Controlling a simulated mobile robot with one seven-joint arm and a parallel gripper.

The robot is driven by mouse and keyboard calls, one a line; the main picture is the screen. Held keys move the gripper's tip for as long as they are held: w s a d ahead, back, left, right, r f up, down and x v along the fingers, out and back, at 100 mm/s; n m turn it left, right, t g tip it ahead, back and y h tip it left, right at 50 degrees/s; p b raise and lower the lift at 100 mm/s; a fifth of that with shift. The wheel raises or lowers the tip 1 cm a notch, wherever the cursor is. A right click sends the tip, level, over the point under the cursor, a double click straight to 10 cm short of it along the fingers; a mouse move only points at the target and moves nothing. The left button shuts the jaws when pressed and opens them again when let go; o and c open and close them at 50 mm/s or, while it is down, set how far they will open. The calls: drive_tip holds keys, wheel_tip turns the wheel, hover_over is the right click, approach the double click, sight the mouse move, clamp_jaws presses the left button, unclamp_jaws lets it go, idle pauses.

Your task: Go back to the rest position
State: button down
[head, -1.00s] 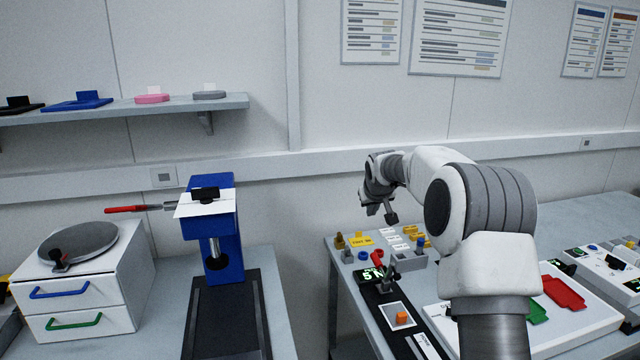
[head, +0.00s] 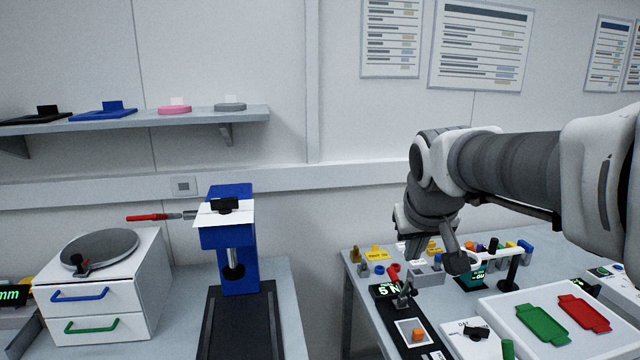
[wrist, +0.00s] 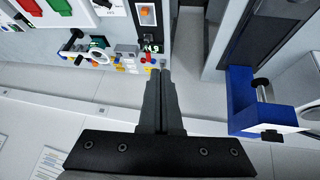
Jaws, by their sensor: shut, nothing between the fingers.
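My gripper (wrist: 162,75) shows in the wrist view with its two dark fingers together and nothing between them. In the head view my arm reaches in from the right and bends down at the wrist, above the back of the right bench (head: 355,300). The fingertips are hard to make out there. The gripper appears apart from the bench items. No marker for a rest position is visible.
Below the arm are small coloured parts, a green-lit display (head: 385,290), an orange block (head: 418,334) and a white tray (head: 500,312) with green and red pieces. Left stand a blue press (head: 228,245) and a white drawer unit (head: 105,300). A gap separates the benches.

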drive_tip(key=s+f, duration=0.3)
drive_tip(key=s, duration=0.7)
drive_tip(key=s+a+f+g+y, duration=0.1)
drive_tip(key=s+f, duration=0.2)
drive_tip(key=s, duration=0.7)
drive_tip(key=shift+f+m, duration=0.15)
drive_tip(key=shift+m, duration=0.25)
drive_tip(key=shift+s, duration=0.1)
